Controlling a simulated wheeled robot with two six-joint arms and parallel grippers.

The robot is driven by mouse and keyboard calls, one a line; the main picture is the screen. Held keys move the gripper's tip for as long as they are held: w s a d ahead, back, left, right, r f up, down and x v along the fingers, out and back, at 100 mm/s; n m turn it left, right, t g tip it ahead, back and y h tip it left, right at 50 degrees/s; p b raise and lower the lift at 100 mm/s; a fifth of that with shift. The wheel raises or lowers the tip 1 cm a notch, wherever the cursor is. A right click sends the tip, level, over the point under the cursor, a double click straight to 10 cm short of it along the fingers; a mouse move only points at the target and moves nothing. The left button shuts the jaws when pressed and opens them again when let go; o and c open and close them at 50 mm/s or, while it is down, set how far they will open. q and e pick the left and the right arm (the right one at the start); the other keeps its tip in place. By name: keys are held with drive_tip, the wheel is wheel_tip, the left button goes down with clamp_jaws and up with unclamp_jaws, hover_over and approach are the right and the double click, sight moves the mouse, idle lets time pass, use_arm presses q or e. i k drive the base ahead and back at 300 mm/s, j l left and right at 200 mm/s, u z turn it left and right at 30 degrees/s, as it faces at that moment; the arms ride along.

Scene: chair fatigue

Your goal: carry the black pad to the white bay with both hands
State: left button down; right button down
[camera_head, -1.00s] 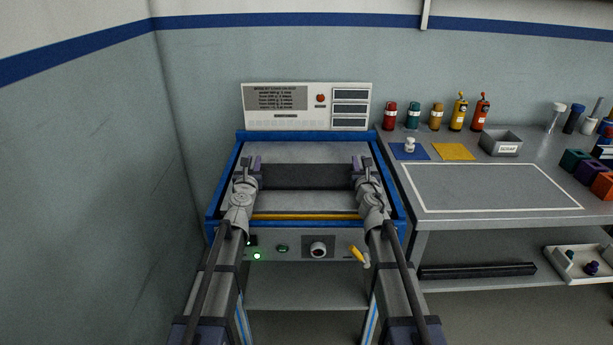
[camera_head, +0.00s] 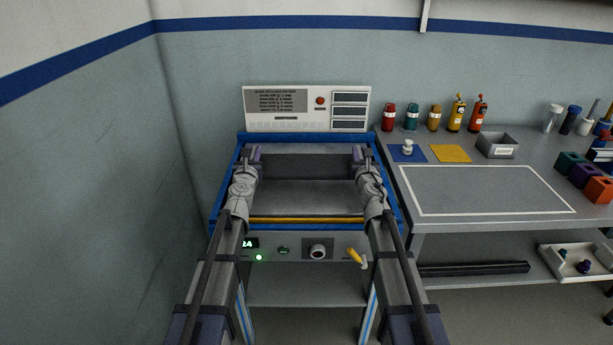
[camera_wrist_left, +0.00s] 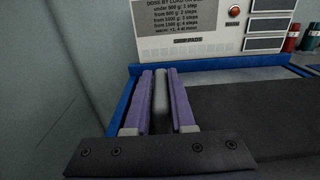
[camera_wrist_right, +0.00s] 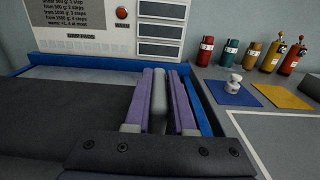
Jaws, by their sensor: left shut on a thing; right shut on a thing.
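The black pad (camera_head: 305,166) lies level between my two grippers over the blue-framed machine bed. In the wrist views its dark surface shows beside the fingers, in the left one (camera_wrist_left: 250,105) and the right one (camera_wrist_right: 70,110). My left gripper (camera_head: 250,157) is shut on a grey bar-like grip at the pad's left end. My right gripper (camera_head: 363,157) is shut on a similar grip at its right end. I cannot tell whether the pad is clear of the bed. The white bay (camera_head: 408,190), a white-outlined rectangle on the bench to the right, is empty.
The machine's blue frame (camera_head: 222,196) surrounds the bed, with a white panel (camera_head: 340,125) behind. Behind the bay are a blue mat (camera_head: 395,157) bearing a small white object, a yellow mat (camera_head: 450,153) and a grey bin (camera_head: 497,146). Coloured blocks (camera_head: 583,176) stand right of the bay.

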sight(483, 188)
drive_tip(key=l+z, duration=0.15)
drive_tip(key=l, duration=0.5)
drive_tip(key=l+z, duration=0.15)
drive_tip(key=l, duration=0.45)
drive_tip(key=i+l+z, duration=0.2)
drive_tip(key=l, duration=0.4)
